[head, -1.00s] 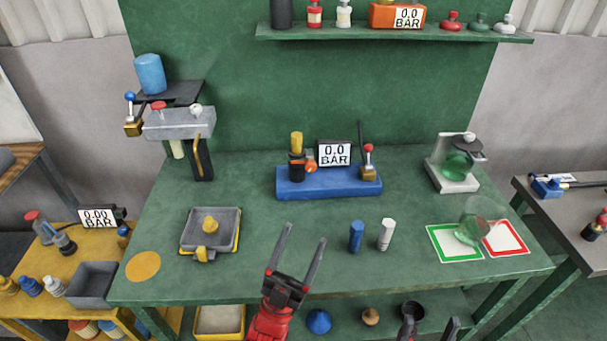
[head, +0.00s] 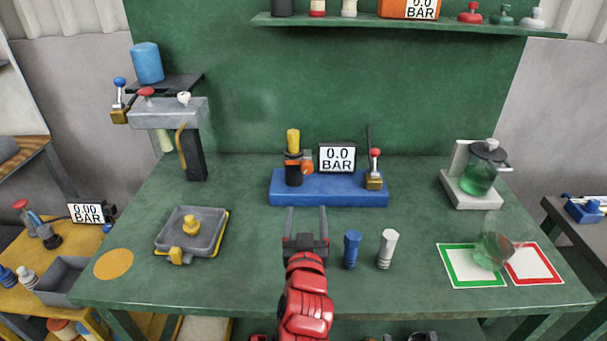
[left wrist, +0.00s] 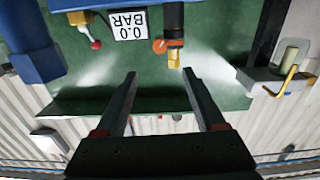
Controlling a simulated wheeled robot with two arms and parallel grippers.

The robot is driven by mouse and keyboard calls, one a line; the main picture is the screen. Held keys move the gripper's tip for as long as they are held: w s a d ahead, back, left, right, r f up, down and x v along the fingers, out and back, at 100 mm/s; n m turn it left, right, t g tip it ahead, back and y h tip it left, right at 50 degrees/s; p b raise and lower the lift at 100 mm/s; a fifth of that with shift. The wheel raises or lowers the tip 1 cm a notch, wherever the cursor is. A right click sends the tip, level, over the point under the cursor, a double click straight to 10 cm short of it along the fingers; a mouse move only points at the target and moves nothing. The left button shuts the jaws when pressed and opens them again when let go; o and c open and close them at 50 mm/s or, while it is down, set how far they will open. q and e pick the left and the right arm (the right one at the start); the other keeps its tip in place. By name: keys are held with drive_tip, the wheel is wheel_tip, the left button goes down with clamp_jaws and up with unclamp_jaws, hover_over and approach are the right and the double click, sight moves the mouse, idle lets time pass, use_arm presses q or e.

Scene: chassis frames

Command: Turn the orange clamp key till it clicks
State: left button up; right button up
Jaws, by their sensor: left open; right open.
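The orange clamp key (head: 305,168) sits on the black holder (head: 293,174) with a yellow cylinder (head: 292,142) standing upright in it, at the left of the blue base (head: 330,188). The key also shows in the left wrist view (left wrist: 159,46), upside down. A gauge (head: 338,158) beside it reads 0.0 BAR. My left gripper (head: 306,210) is open and empty, in front of the blue base and apart from the key. In the left wrist view its fingers (left wrist: 160,75) are spread with nothing between them. My right gripper is not in view.
A blue cylinder (head: 352,250) and a white cylinder (head: 386,250) stand right of my left gripper. A red-knobbed lever (head: 374,165) stands at the base's right end. A grey tray (head: 206,241) lies to the left. A flask (head: 490,250) is at the right near bordered mats.

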sight(307, 170)
use_arm(q)
drive_tip(key=w+p, duration=0.2)
drive_tip(key=w, duration=1.3)
drive_tip(key=shift+r+p, duration=0.1)
drive_tip(key=shift+p, duration=0.2)
drive_tip(key=shift+w+r, duration=0.1)
drive_tip(key=shift+w, duration=0.85)
drive_tip(key=shift+c, duration=0.4)
clamp_jaws()
